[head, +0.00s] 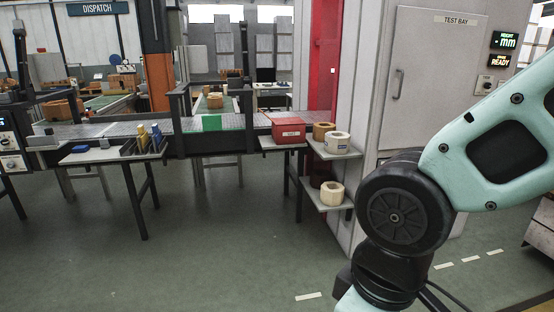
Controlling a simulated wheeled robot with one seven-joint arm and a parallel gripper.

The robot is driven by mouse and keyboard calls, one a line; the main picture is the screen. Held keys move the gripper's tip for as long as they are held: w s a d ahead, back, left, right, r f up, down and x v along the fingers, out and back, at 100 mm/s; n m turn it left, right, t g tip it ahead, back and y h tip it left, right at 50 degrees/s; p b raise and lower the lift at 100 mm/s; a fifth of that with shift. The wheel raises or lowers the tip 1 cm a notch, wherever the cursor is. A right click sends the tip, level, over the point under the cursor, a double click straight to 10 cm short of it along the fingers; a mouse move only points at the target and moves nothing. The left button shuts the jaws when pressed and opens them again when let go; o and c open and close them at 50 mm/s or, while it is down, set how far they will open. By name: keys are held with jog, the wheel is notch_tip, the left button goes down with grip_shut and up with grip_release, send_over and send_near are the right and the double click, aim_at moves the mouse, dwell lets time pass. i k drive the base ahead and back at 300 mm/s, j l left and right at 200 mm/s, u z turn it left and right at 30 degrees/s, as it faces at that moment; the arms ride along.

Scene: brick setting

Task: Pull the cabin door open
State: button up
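The cabin door (440,85) is a light grey panel under a TEST BAY sign (460,20) on the right. It appears shut, flush with the cabin wall. A vertical bar handle (399,84) is on the left part of the door. My arm crosses the lower right of the view and covers the lower part of the door. My gripper is outside the view, so its distance to the handle cannot be seen.
A status panel (502,61) reading READY is right of the door. Small side shelves (345,152) with ring-shaped parts (336,142) and a red box (289,130) stand left of the cabin. A conveyor line (100,130) runs further left. The green floor (200,245) in front is clear.

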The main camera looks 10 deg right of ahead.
aim_at(435, 53)
jog(key=i+z, duration=0.4)
jog(key=i, duration=0.5)
